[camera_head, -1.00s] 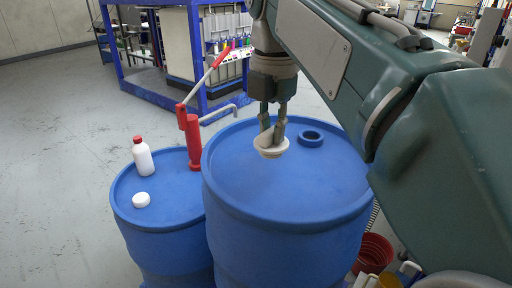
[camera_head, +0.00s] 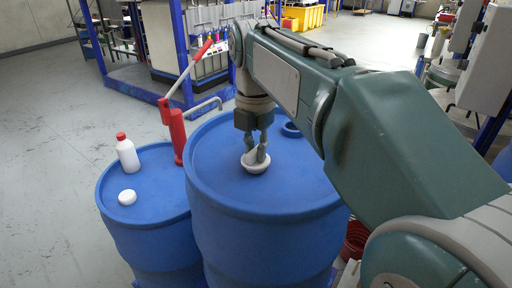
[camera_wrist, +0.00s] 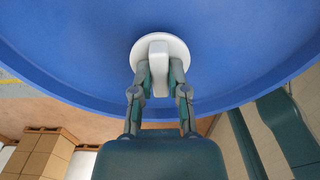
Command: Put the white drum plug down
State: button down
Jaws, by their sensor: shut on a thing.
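My gripper (camera_head: 257,150) points down over the top of the large blue drum (camera_head: 222,193) in the head view. It is shut on the white drum plug (camera_head: 255,167), a round piece with a raised grip. In the wrist view the plug (camera_wrist: 176,46) shows as a white disc, with its upright bar between my two fingers (camera_wrist: 159,80). The plug is at or just above the drum top; I cannot tell whether it touches.
A blue ring (camera_head: 290,130) sits on the drum top behind my gripper. The smaller blue drum (camera_head: 152,214) at the left carries a red-capped white bottle (camera_head: 128,156), a white cap (camera_head: 127,197) and a red pump (camera_head: 178,137). The drum top's front is clear.

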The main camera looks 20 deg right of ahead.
aim_at(252, 150)
jog(key=c, duration=0.8)
grip_release()
jog(key=shift+a, duration=0.25)
jog(key=shift+o, duration=0.8)
jog(key=shift+a, duration=0.35)
jog(key=shift+d, duration=0.3)
jog(key=shift+d+r, duration=0.1)
jog(key=shift+r, duration=0.25)
notch_tip(252, 150, up, 11)
jog(key=shift+r, duration=0.2)
